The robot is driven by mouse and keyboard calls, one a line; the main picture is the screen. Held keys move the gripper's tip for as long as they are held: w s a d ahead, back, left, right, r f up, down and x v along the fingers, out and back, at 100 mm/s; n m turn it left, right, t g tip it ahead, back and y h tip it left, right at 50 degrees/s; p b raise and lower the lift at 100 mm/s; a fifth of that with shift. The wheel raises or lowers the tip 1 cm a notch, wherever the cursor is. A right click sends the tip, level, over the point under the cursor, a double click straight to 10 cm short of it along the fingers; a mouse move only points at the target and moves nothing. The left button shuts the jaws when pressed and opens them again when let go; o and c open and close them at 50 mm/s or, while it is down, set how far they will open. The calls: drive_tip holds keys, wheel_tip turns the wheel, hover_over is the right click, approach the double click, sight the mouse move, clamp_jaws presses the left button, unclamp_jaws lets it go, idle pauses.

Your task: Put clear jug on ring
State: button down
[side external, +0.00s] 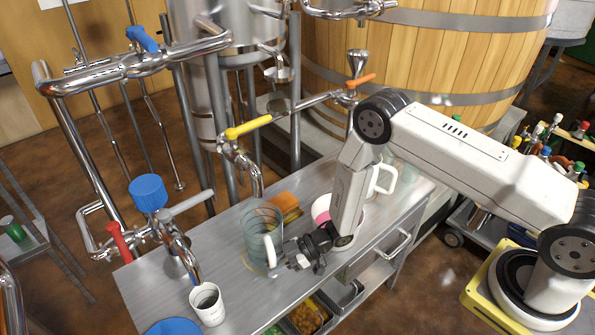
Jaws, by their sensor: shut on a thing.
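The clear jug (262,228) stands upright, or nearly so, near the middle of the steel bench. It is see-through with faint level lines and a white handle (269,249) facing my gripper. My gripper (284,260) is at the right of the jug, low down, with its fingers shut at the handle. I cannot tell whether the jug's base touches the bench. A thin yellowish line shows around the jug's base; I cannot tell whether it is the ring.
A white cup (208,304) and a blue round thing (176,327) are at the near end of the bench (150,279). An orange block (283,201) lies behind the jug. A white mug (384,178) stands farther right. Steel taps (250,165) overhang the back edge.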

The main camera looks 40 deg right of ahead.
drive_tip(key=shift+f, duration=0.15)
drive_tip(key=shift+c, duration=2.4)
unclamp_jaws()
drive_tip(key=shift+d+r, duration=0.2)
drive_tip(key=shift+r, duration=0.05)
drive_tip(key=v, duration=1.1)
drive_tip(key=shift+s+d, duration=0.2)
drive_tip(key=shift+r, duration=0.15)
